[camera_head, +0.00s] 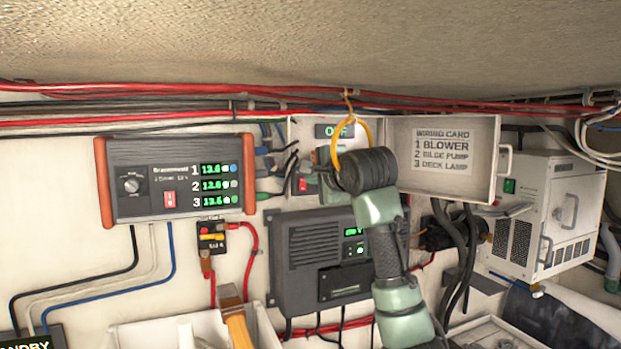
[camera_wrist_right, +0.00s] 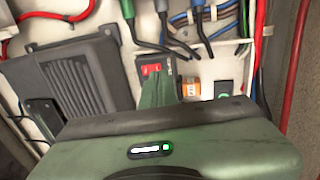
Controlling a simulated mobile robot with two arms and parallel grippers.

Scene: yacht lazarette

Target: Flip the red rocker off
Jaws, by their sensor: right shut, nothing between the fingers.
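A red rocker (camera_head: 303,185) sits on a dark plate inside an open wall box (camera_head: 294,140). In the right wrist view the rocker (camera_wrist_right: 151,70) lies just above and left of my green fingertips. My right gripper (camera_head: 322,182) is shut and empty, with its tips close to the rocker; it also shows in the wrist view (camera_wrist_right: 178,88). I cannot tell whether the tips touch it. My arm hides part of the box. A small green display (camera_head: 340,131) above appears to read OFF. The rocker's tilt is too small to tell. My left gripper is out of view.
The box's door (camera_head: 440,185) stands open to the right with a wiring card. An orange cable loop (camera_head: 367,130) hangs near my wrist. A charger (camera_head: 140,170) with another red switch (camera_head: 169,199) is left. A dark grey unit (camera_head: 300,255) sits below.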

